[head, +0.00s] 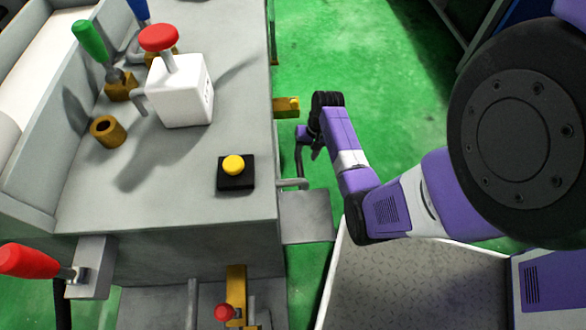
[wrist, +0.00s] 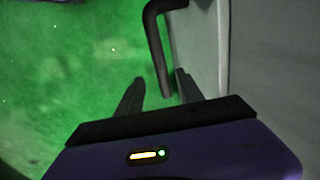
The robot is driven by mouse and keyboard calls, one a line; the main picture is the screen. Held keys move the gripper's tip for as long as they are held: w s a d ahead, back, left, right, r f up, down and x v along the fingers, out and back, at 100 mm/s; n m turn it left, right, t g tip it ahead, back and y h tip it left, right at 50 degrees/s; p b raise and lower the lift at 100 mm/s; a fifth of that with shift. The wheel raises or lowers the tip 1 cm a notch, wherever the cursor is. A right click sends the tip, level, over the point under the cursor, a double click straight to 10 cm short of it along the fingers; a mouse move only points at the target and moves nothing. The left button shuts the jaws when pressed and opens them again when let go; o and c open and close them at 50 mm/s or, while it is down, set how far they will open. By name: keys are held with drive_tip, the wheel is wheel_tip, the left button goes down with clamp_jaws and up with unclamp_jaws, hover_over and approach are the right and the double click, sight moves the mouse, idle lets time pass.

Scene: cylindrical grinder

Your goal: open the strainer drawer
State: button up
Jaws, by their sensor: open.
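A dark bent bar handle (wrist: 155,45) shows in the wrist view, beside a light grey panel (wrist: 197,45). It likely belongs to the strainer drawer, but the drawer's outline is not clear. In the head view the bar (head: 292,184) stands out from the machine's right side, low down. My gripper (wrist: 160,79) is open, with one finger on each side of the bar's lower end in the picture. I cannot tell whether either finger touches it. In the head view my gripper (head: 315,148) is beside the machine, its fingers partly hidden.
The grey machine (head: 245,120) fills the left, with a white box with a red knob (head: 183,90) and a yellow button (head: 233,165) on top. A brass block (head: 286,106) juts from its side. A grey plate (head: 307,218) lies low beside it. Green floor (head: 350,50) is clear beyond.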

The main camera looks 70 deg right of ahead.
sight(301, 167)
drive_tip(key=f+b, duration=0.1)
drive_tip(key=f, duration=0.1)
drive_tip(key=w+f+b, duration=0.1)
drive_tip(key=f, duration=0.2)
drive_tip(key=a+f+b, duration=0.1)
drive_tip(key=f+b, duration=0.1)
drive_tip(key=shift+w+f, duration=0.15)
drive_tip(key=shift+f, duration=0.2)
clamp_jaws()
idle(1.1)
